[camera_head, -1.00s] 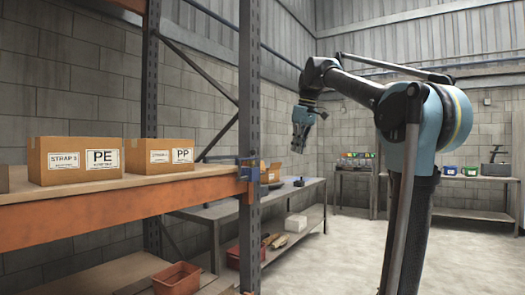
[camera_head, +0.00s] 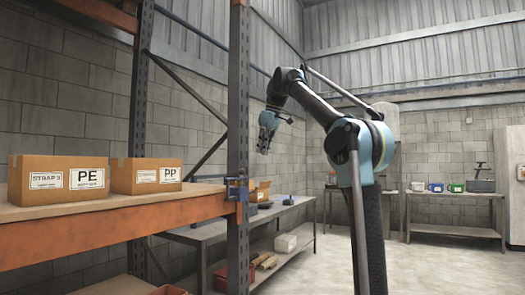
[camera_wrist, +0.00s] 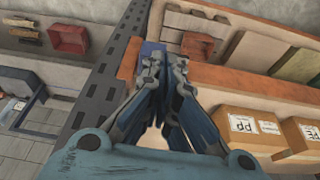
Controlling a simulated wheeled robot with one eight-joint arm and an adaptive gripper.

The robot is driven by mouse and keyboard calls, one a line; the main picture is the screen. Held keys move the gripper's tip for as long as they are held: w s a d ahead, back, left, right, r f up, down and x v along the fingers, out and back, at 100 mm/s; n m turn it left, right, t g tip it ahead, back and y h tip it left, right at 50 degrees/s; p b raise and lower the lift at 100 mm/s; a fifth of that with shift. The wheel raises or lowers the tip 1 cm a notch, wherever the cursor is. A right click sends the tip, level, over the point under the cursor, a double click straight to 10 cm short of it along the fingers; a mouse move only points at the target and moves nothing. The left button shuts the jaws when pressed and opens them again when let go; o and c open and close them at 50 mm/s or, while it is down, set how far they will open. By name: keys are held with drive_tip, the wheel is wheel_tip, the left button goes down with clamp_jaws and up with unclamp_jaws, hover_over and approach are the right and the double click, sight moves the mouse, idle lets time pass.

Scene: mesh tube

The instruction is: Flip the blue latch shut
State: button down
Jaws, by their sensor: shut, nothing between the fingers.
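The blue latch (camera_head: 237,189) is fixed on the grey upright post, at the end of the orange shelf beam. The head view is too small to tell its lever position. A blue part of it (camera_wrist: 152,48) shows beyond the fingertips in the wrist view, partly hidden by the fingers. My gripper (camera_head: 263,150) hangs in the air to the right of the post and higher in the picture than the latch. In the wrist view my gripper (camera_wrist: 166,70) is shut and empty, its fingers pointing toward the latch. I cannot see contact between them.
The upright post (camera_head: 238,110) and orange beam (camera_head: 120,232) stand close by my gripper. Cardboard boxes (camera_head: 60,180) sit on the shelf to the left. Behind is a grey bench (camera_head: 210,230). The floor (camera_head: 310,270) between bench and my arm is clear.

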drive_tip(key=w+a+f, duration=0.3)
drive_tip(key=a+f, duration=0.2)
drive_tip(key=f, duration=0.2)
drive_tip(key=shift+a+f, duration=0.15)
drive_tip(key=shift+f, duration=0.1)
idle(0.3)
